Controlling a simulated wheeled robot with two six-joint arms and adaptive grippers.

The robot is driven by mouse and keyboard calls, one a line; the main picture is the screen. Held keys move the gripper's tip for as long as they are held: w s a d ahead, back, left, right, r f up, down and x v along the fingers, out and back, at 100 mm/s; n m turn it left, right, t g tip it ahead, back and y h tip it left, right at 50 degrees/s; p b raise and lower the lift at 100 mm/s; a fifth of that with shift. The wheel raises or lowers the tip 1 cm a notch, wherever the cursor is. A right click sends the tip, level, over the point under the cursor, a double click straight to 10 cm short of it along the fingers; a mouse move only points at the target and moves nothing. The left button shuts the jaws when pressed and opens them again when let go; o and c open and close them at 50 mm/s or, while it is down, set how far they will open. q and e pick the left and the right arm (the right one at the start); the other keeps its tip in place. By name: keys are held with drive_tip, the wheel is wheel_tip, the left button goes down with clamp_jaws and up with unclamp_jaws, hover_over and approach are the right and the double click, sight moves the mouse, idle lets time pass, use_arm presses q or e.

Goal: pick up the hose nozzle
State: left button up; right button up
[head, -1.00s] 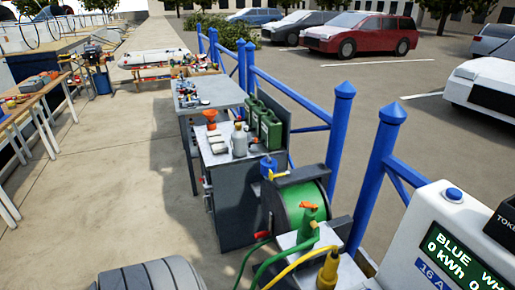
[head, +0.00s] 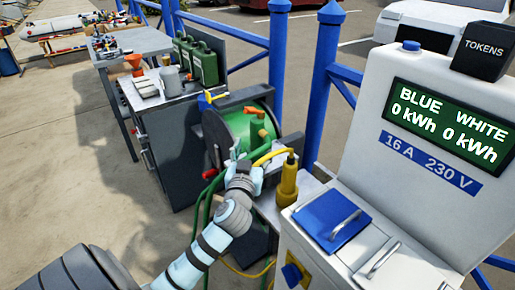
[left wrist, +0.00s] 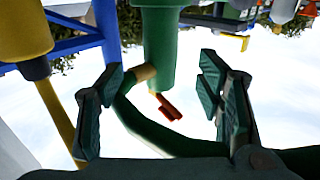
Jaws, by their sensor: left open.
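A small red piece (head: 210,174) at the green hose beside the reel looks like the hose nozzle; its shape is too small to be sure. My left gripper (head: 240,160) is to its right, in front of the green standpipe with an orange lever (head: 257,128). The left wrist view looks upside down. There my left gripper (left wrist: 160,82) is open, with nothing between its pads. The standpipe (left wrist: 172,45) and its red-orange lever (left wrist: 168,107) show beyond the fingers, with a green hose (left wrist: 145,125) curving past. I cannot make out the nozzle there. My right gripper is not in view.
The green hose reel (head: 236,126) stands behind my gripper. A yellow plug (head: 287,183) with its cable is close on the right, beside the white power pedestal (head: 420,120). Blue fence posts (head: 318,85) rise behind. Open pavement (head: 70,150) lies to the left.

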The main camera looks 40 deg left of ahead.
sight(256, 141)
use_arm(q)
drive_tip(key=x, duration=0.5)
drive_tip(key=f+b+x, duration=0.1)
drive_tip(key=x, duration=0.2)
drive_tip(key=shift+s+r, duration=0.1)
clamp_jaws()
